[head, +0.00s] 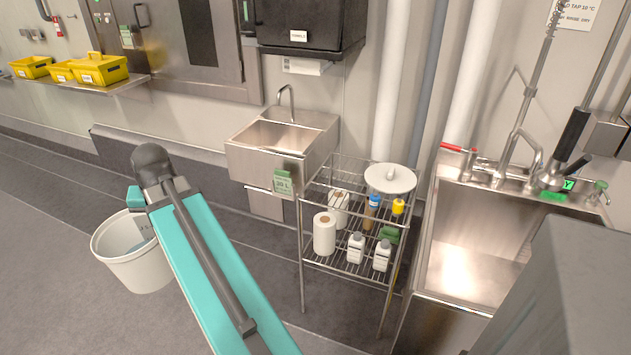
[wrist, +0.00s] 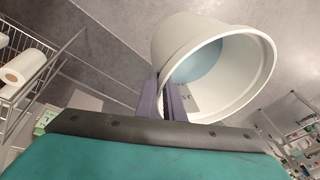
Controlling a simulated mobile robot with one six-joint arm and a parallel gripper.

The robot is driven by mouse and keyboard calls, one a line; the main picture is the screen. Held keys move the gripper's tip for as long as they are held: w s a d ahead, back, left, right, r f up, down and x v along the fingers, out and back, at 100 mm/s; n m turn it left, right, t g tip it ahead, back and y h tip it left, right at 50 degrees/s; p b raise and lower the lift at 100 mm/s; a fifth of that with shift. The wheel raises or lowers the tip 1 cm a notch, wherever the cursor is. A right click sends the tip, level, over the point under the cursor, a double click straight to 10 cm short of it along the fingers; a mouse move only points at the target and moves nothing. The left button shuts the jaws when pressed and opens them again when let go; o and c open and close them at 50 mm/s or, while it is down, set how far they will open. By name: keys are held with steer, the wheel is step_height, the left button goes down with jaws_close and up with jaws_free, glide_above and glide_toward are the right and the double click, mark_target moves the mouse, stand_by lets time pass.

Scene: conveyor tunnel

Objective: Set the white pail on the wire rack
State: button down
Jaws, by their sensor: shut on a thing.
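The white pail (head: 128,262) hangs from my gripper at the left of the head view, apart from the rack. Its mouth faces up and a blue surface shows inside. In the wrist view the pail (wrist: 255,88) is large and close. My gripper (wrist: 167,103) is shut on the pail's wall at its rim. In the head view my arm hides the fingers. The wire rack (head: 302,240) stands in the middle, right of the pail. Part of the rack also shows in the wrist view (wrist: 50,55), at the left edge.
A white round lid (head: 390,180) lies at the rack's upper right. Paper rolls (head: 324,236) and bottles (head: 356,248) stand on its shelf. A hand sink (head: 280,140) is behind, a large steel sink (head: 465,270) at right. Yellow bins (head: 98,70) sit on a wall shelf.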

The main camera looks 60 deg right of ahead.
steer(key=s+d+r+m+h+p, duration=0.15)
steer(key=s+d+m, duration=0.45)
steer(key=d, duration=0.6)
steer(key=s+d+r+m+g, duration=0.1)
steer(key=s+d+m, duration=0.3)
steer(key=s, duration=0.6)
steer(key=s+d+r+m+g+h+p, duration=0.1)
steer(key=s+d+r+m, duration=0.1)
steer(key=s+d+m, duration=0.3)
steer(key=s+d+r+m+g+h+p, duration=0.1)
steer(key=s+d+m, duration=0.3)
steer(key=s+d, duration=0.7)
steer(key=s+r+g, duration=0.1)
steer(key=s, duration=0.3)
steer(key=shift+s+d+r+m, duration=0.15)
steer(key=shift+s+r+m, duration=0.05)
steer(key=shift+s+m, duration=0.1)
steer(key=w+d+p, duration=0.1)
steer(key=w+d, duration=0.2)
steer(key=d, duration=0.4)
steer(key=w+d+f+p, duration=0.1)
steer(key=w+d, duration=0.1)
steer(key=d, duration=0.5)
steer(key=shift+w+f, duration=0.2)
steer(key=shift+w, duration=0.2)
